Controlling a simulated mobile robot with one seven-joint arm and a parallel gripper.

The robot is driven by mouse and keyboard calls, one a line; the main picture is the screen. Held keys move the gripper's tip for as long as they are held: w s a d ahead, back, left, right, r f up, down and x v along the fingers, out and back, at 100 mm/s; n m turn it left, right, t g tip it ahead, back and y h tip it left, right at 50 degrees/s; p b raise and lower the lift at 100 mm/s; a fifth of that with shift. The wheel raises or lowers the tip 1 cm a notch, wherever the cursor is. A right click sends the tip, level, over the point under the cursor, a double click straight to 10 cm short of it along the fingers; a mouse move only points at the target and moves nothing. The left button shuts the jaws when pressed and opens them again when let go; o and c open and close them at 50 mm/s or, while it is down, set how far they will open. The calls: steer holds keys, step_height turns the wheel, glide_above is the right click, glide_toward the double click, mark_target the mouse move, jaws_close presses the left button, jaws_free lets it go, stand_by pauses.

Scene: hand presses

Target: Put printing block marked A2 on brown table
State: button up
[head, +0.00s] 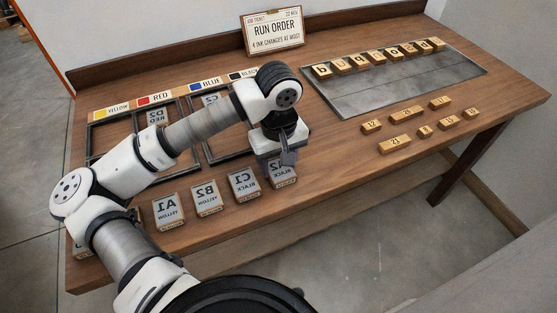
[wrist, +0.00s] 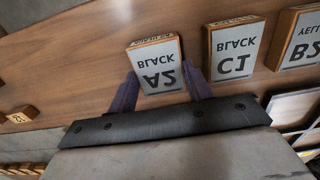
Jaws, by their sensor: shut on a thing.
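The printing block A2, a wooden block with a grey face reading BLACK A2 in mirrored letters, shows in the wrist view (wrist: 158,66). In the head view the block (head: 285,180) is at the right end of the front row, partly hidden by my gripper. My gripper (head: 279,168) points down over it. In the wrist view my gripper's two dark fingers (wrist: 160,90) are on either side of the block, shut on it. The block is at or very near the brown table (head: 340,195); I cannot tell whether its underside touches.
Block C1 (head: 243,183) stands close beside A2, then B2 (head: 206,197) and A1 (head: 168,210). Framed trays (head: 195,138) lie behind them, under the ink labels. Small number blocks (head: 407,112) and a grey metal plate (head: 365,101) are at right. Bare table lies right of A2.

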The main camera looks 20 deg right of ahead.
mark_target(279, 167)
steer(key=shift+f+b, duration=0.2)
steer(key=shift+b, duration=0.1)
steer(key=o, duration=1)
steer(key=shift+r, duration=0.1)
steer(key=shift+r, duration=0.1)
steer(key=shift+r+p, duration=0.2)
steer(key=shift+p, duration=0.3)
step_height(279, 167, up, 12)
steer(key=b, duration=0.1)
steer(key=shift+f, duration=0.15)
